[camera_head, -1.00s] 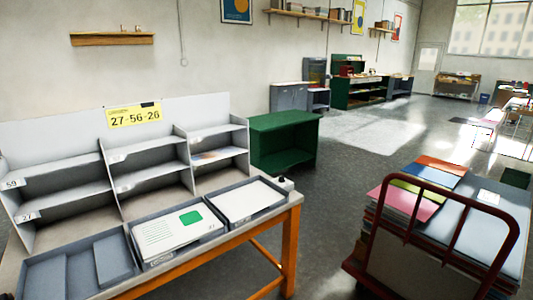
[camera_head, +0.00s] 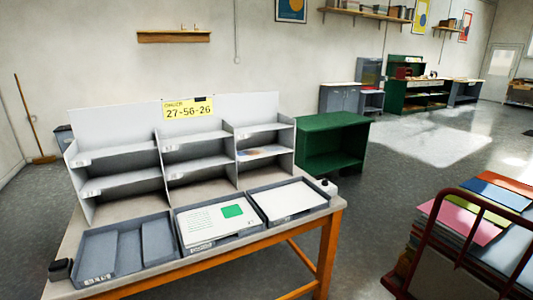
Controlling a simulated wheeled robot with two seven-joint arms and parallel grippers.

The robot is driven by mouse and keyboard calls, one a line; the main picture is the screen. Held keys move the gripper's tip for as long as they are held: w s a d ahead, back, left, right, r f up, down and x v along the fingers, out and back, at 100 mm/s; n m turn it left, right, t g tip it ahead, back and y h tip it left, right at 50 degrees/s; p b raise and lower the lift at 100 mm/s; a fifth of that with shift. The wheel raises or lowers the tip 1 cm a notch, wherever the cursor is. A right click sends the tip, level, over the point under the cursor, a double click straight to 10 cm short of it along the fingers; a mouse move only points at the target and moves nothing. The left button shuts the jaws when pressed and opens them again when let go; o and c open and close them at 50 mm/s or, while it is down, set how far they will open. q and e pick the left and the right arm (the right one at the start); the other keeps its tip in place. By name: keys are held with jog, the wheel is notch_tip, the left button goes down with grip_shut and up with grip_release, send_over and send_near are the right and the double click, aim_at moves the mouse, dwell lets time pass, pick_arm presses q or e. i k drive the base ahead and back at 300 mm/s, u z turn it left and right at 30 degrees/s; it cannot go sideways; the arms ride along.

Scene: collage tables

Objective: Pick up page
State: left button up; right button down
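The right tray (camera_head: 322,206) holds blank white paper (camera_head: 287,199). The left tray (camera_head: 85,272) shows grey inserts and no paper. Behind the trays stands a grey sorting rack (camera_head: 168,175) with a yellow sign (camera_head: 188,107) reading 27-56-26. A coloured sheet (camera_head: 262,152) lies on a right-hand shelf of the rack. Neither of my grippers is in view.
The table (camera_head: 325,250) has an orange wooden frame. A green cabinet (camera_head: 333,122) stands behind its right end. A red-railed cart (camera_head: 458,240) with coloured sheets is at the right. Grey floor lies open between table and cart.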

aim_at(252, 153)
jog(key=u, duration=0.05)
jog(key=k, duration=0.6)
jog(key=z, duration=0.7)
jog(key=i, duration=0.75)
jog(key=z, duration=0.7)
jog(key=i, duration=0.85)
jog(key=u, duration=0.5)
jog(key=i, duration=0.7)
jog(key=u, duration=0.45)
